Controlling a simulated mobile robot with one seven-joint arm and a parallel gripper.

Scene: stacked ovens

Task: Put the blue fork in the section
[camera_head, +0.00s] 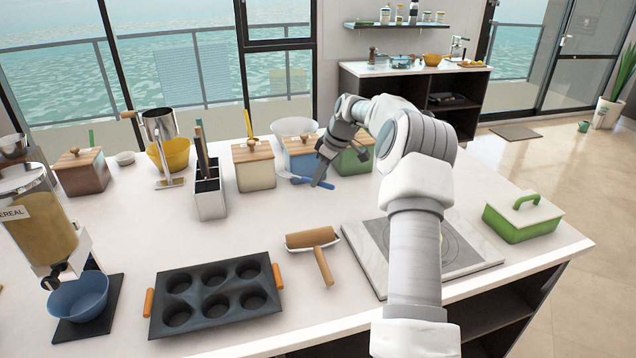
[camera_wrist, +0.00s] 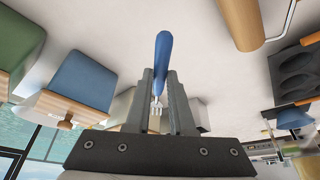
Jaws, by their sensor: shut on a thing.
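The blue fork (camera_head: 300,180) is held in my gripper (camera_head: 319,184) above or near the counter, in front of the blue canister. In the wrist view, my gripper (camera_wrist: 160,88) is shut on the fork (camera_wrist: 162,58). Its blue handle sticks out past the fingertips, and its metal tines lie between the fingers, towards the palm. A pale utensil holder (camera_head: 211,203) with dark-topped sections stands upright to the left of my gripper. Upright utensils (camera_head: 201,150) stick out of it. The insides of its sections are hard to see.
Cream (camera_head: 255,172), blue (camera_head: 298,160) and green (camera_head: 352,164) lidded canisters stand behind the work area, with a white bowl (camera_head: 294,127). Counter between holder and gripper is mostly clear.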

